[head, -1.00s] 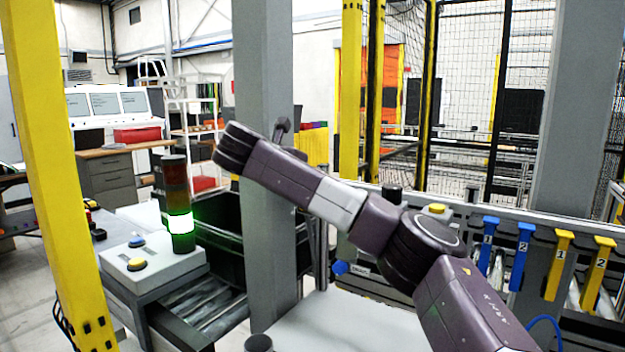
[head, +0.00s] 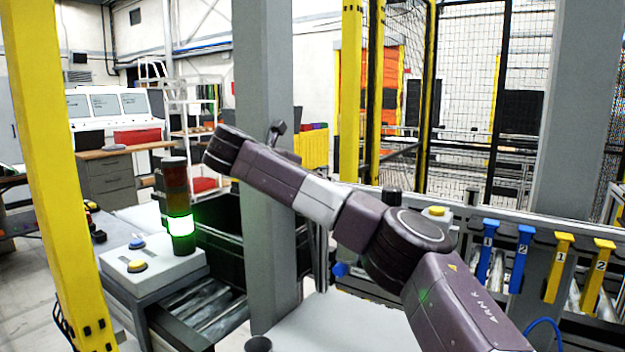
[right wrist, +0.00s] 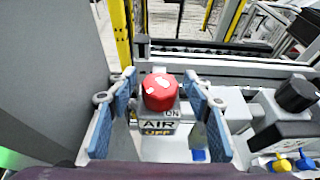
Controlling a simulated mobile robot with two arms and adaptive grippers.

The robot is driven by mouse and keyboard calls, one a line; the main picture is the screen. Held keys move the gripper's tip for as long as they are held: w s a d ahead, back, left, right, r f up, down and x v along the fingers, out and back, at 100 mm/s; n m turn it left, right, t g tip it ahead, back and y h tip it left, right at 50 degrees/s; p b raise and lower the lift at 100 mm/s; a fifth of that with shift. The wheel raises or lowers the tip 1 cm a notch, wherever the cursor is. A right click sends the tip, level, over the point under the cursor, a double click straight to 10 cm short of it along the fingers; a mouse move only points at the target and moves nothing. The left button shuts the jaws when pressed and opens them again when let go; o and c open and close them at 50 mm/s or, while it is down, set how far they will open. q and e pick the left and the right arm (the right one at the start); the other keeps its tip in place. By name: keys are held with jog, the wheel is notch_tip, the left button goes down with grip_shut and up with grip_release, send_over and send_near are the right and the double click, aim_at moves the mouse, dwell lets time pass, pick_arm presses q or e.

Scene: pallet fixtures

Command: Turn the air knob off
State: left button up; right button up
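The air knob (right wrist: 160,92) is red and round with white marks on top, in the right wrist view. It sits above a label (right wrist: 158,127) reading AIR, with ON and OFF; the pointing direction is hard to tell. My right gripper (right wrist: 160,72) is open, with one blue-padded finger on each side of the knob and visible gaps between. Contact is not visible. In the head view my right arm reaches from the lower right to the upper left; its gripper and the knob cannot be made out. My left gripper is not in view.
A grey post (head: 265,100) stands close by my right arm. A black knob (right wrist: 296,94) and small yellow and blue fittings (right wrist: 282,164) lie right of the air knob. A lit green stack light (head: 180,225) stands beside a button box (head: 165,268). Blue and yellow numbered handles line the right.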

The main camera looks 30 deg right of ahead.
notch_tip(320, 180, up, 10)
dwell(0.7)
dwell(0.4)
